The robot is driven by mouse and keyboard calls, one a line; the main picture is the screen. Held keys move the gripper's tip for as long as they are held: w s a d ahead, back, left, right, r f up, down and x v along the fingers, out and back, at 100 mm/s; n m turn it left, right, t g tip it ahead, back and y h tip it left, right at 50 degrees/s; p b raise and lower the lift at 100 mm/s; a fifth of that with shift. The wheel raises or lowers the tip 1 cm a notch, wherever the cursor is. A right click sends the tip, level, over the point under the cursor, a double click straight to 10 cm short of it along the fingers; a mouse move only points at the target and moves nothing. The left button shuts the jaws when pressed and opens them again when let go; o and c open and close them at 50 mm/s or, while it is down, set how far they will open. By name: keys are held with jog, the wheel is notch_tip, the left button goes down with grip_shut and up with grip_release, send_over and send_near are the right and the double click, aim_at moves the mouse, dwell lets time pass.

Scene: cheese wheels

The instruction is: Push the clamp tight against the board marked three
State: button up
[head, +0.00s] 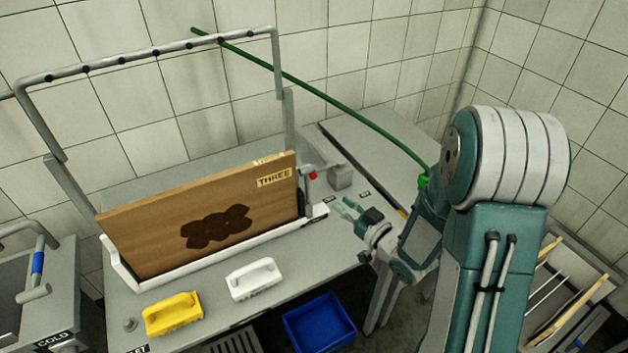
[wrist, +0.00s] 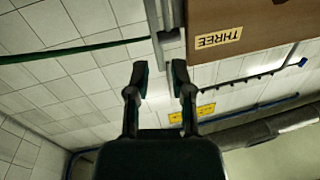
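The brown board (head: 205,215) stands on edge in a white tray (head: 215,257), with a label reading THREE at its upper right and a dark stain. In the wrist view, the board (wrist: 255,30) shows at the upper right with its label inverted. A small grey fitting with a red knob (head: 312,176), which looks like the clamp, is at the board's right end; I cannot tell whether they touch. My gripper (head: 355,209) is right of the tray's end, above the bench. In the wrist view, my gripper's fingers (wrist: 159,80) are apart with nothing between them.
A grey block (head: 340,177) is behind my gripper. A pipe frame (head: 150,52) rises over the board. A yellow brush (head: 172,314) and a white brush (head: 253,279) lie in front. A blue bin (head: 319,322) is below. A green hose (head: 330,95) hangs behind my arm.

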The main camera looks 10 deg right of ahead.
aim_at(308, 179)
jog(key=shift+n, duration=0.7)
jog(key=x, duration=0.7)
jog(key=a+x, duration=0.1)
jog(key=x, duration=0.3)
jog(key=shift+s+a+r, duration=0.1)
jog(key=shift+s, duration=0.05)
grip_shut()
